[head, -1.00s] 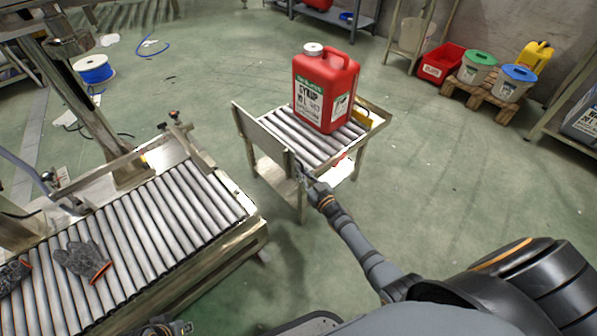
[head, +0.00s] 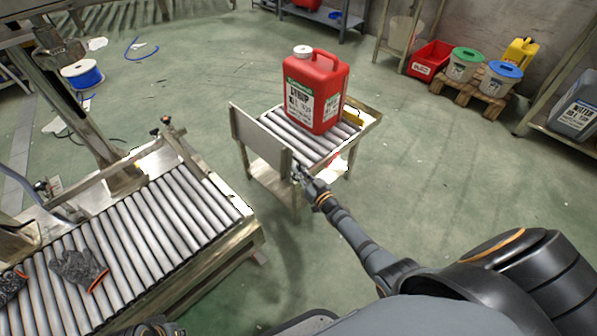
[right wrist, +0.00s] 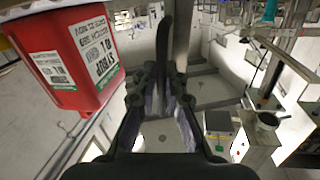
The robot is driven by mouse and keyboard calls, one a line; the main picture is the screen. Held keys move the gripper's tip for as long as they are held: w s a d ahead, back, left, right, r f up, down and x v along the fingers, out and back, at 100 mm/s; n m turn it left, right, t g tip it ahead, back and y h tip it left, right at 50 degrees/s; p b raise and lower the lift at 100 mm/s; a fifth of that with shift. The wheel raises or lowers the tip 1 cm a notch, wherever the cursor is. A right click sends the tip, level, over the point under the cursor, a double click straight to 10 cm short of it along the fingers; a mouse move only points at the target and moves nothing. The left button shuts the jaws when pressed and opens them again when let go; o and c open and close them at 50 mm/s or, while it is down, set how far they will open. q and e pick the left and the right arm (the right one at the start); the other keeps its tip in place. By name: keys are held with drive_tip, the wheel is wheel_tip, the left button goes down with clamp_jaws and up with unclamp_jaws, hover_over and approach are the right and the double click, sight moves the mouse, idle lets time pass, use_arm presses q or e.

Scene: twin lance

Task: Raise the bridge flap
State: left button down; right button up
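The bridge flap (head: 258,140) is a grey metal plate on the left end of the small roller stand (head: 372,112). It stands up steeply, its top edge above the rollers. My right gripper (head: 299,173) is at the flap's near end. In the right wrist view, the flap shows as a dark, nearly edge-on plate (right wrist: 167,45) between the fingers of my right gripper (right wrist: 159,85), which look closed on it. At the bottom edge of the head view, only a part of my left gripper (head: 155,328) shows; its fingers are unclear.
A red syrup canister (head: 314,95) stands on the stand's rollers; it also shows in the right wrist view (right wrist: 70,55). A longer roller conveyor (head: 150,235) lies left across a floor gap, with a grey glove (head: 78,268) on it.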

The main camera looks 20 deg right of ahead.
drive_tip(key=o, duration=0.3)
drive_tip(key=shift+s+d, duration=0.1)
drive_tip(key=s, duration=0.4)
drive_tip(key=s+d, duration=0.1)
drive_tip(key=s, duration=0.3)
drive_tip(key=s+d, duration=0.1)
drive_tip(key=s, duration=0.2)
drive_tip(key=shift+s+r, duration=0.15)
drive_tip(key=shift+s, duration=0.25)
